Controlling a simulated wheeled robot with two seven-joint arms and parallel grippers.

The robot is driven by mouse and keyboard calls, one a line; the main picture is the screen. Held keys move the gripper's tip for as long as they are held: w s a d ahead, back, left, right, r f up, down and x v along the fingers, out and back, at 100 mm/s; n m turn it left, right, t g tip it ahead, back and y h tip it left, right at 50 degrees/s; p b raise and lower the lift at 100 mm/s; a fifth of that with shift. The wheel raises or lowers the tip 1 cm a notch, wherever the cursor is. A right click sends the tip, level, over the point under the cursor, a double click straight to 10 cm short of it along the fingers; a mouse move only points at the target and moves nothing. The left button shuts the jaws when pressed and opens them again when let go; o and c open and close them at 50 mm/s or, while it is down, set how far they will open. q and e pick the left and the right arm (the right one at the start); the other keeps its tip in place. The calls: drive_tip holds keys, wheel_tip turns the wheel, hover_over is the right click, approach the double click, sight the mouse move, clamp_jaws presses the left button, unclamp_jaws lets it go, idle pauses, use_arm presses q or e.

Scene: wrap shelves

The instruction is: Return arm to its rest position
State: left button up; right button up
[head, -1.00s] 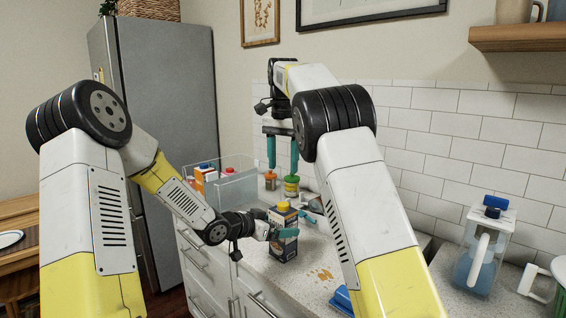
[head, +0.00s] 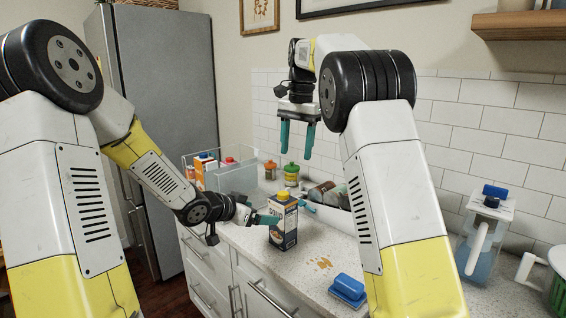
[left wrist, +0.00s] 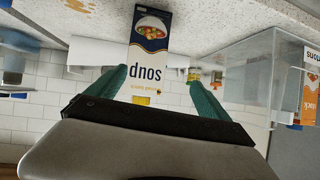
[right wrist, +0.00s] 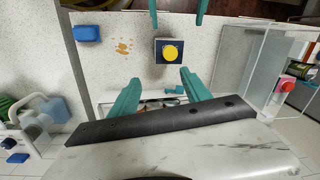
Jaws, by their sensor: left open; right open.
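A dark blue and white soup carton (head: 284,224) with a yellow cap stands upright on the counter. My left gripper (head: 259,219) is open and empty, low over the counter just left of the carton. In the left wrist view the carton (left wrist: 147,50) shows beyond the open fingers, clear of them. My right gripper (head: 297,140) is open and empty, raised in front of the tiled wall with its fingers pointing down. The right wrist view shows the carton's yellow cap (right wrist: 170,52) from above, with the left fingertips apart from it at the top edge.
A clear bin (head: 232,178) with cartons and bottles stands at the back left. Jars (head: 291,175) stand near the wall. A blue pitcher (head: 483,245) stands at right. Counter between is clear.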

use_arm(q)
drive_tip(key=s+a+r+n+y, duration=0.5)
drive_tip(key=s+a+r+y, duration=0.2)
drive_tip(key=s+a+r, duration=0.25)
use_arm(e)
drive_tip(key=s+d+r+n+t+y, duration=0.1)
drive_tip(key=s+d+n, duration=0.1)
drive_tip(key=s+d, duration=0.45)
drive_tip(key=s+d+r+n+t+y, duration=0.1)
drive_tip(key=s+d+t, duration=0.15)
drive_tip(key=s, duration=0.65)
use_arm(q)
drive_tip(key=s+d+r+n+g+h, duration=0.1)
drive_tip(key=s, duration=0.8)
drive_tip(key=s+d+r+n+g, duration=0.1)
drive_tip(key=s+g, duration=0.1)
drive_tip(key=s, duration=0.7)
drive_tip(key=shift+s+d+n+g+h, duration=0.3)
drive_tip(key=shift+s+d+n+h, duration=0.05)
drive_tip(key=shift+d+n+h, duration=0.05)
use_arm(e)
drive_tip(key=s+f+n+t, duration=0.1)
drive_tip(key=s+f, duration=0.3)
drive_tip(key=s, duration=0.4)
drive_tip(key=s+d+f+n+t, duration=0.1)
drive_tip(key=s+f+n, duration=0.1)
drive_tip(key=s+f, duration=0.3)
drive_tip(key=s, duration=0.3)
drive_tip(key=shift+s+d+n+h, duration=0.15)
drive_tip(key=shift+d+n+h, duration=0.15)
